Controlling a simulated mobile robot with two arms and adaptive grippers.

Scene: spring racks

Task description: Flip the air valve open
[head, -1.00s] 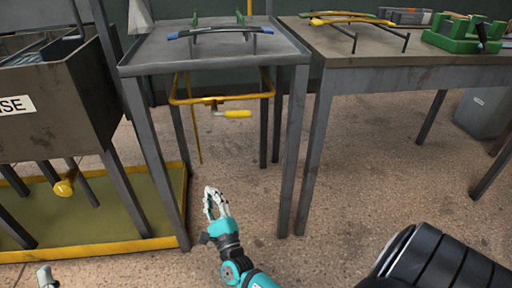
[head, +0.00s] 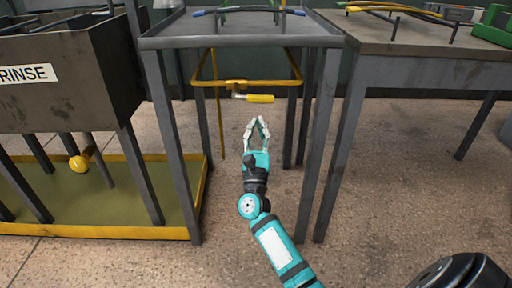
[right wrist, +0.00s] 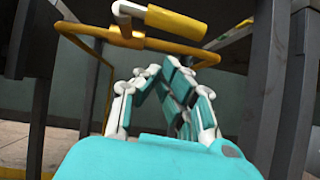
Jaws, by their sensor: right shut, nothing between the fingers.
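The air valve has a yellow lever handle (head: 260,98) with a pale metal stem. It lies sideways, pointing right, under a yellow pipe (head: 236,84) below the grey metal table. In the right wrist view the handle (right wrist: 176,22) is at the top, ahead of the fingers. My right gripper (head: 258,122) is shut and empty, a little below the handle in the head view and apart from it. Its fingertips (right wrist: 152,70) meet in the right wrist view, with the handle beyond them. My left gripper is out of view.
The grey table's legs (head: 172,145) stand on both sides of the arm. A second table (head: 430,70) is at the right. A bin marked RINSE (head: 60,85) stands at the left over a yellow-rimmed tray, with another yellow handle (head: 78,163) below it. Floor between the front legs is clear.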

